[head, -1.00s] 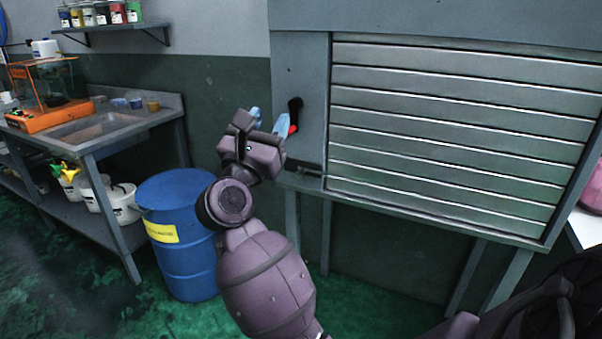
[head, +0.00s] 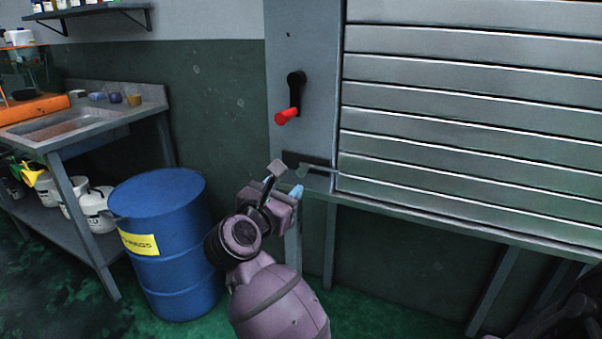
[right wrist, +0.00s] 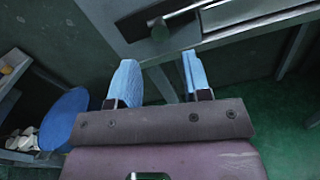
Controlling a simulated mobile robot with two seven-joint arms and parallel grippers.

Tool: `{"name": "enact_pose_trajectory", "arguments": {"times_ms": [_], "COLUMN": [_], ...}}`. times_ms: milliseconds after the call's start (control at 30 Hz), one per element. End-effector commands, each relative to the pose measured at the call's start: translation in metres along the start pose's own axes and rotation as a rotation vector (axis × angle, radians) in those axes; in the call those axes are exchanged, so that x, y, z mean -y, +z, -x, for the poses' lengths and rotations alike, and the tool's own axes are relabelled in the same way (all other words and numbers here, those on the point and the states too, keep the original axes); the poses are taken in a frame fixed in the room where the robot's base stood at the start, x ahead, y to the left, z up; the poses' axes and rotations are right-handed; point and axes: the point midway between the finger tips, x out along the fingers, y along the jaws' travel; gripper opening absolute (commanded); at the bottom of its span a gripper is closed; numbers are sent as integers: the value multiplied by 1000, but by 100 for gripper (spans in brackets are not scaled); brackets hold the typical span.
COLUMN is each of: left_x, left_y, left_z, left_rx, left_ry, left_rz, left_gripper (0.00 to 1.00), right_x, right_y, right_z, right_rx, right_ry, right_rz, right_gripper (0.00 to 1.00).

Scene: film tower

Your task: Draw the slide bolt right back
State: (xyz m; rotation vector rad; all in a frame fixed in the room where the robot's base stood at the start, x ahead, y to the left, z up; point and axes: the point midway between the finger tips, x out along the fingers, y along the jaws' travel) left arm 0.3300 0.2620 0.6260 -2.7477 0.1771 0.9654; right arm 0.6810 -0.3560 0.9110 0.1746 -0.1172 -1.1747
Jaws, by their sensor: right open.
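The slide bolt (head: 320,169) is a thin grey bar with a small knob on a dark plate, low on the grey frame left of the slatted shutter (head: 450,130). Its bar reaches right to the shutter's edge. My right gripper (head: 287,180) is open and empty, just below and left of the bolt in the head view. My left gripper is not in view.
A red-handled crank (head: 290,112) sits on the frame above the bolt. A blue drum (head: 165,250) stands left of my right arm, beside a sink bench (head: 75,130). Steel legs (head: 330,245) support the frame; the green floor shows below.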

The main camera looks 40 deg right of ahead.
Motion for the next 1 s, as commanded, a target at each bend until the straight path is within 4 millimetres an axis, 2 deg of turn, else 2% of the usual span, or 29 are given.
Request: {"name": "enact_pose_trajectory", "arguments": {"times_ms": [300,500,700,933,967,1000], "left_x": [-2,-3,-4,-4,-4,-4], "left_y": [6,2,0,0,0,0], "left_z": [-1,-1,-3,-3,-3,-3], "left_rx": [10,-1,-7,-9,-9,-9], "left_ry": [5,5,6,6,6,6], "left_rz": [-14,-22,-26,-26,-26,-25], "left_gripper": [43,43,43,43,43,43], "right_x": [0,0,0,0,0,0], "right_y": [-3,-2,-1,-1,-1,-1], "right_z": [-56,-78,-86,-87,-87,-86], "right_rx": [3,2,0,0,0,0], "right_ry": [-1,0,0,0,0,0], "right_rz": [6,6,3,3,3,3], "right_gripper": [44,44,44,44,43,37]}}
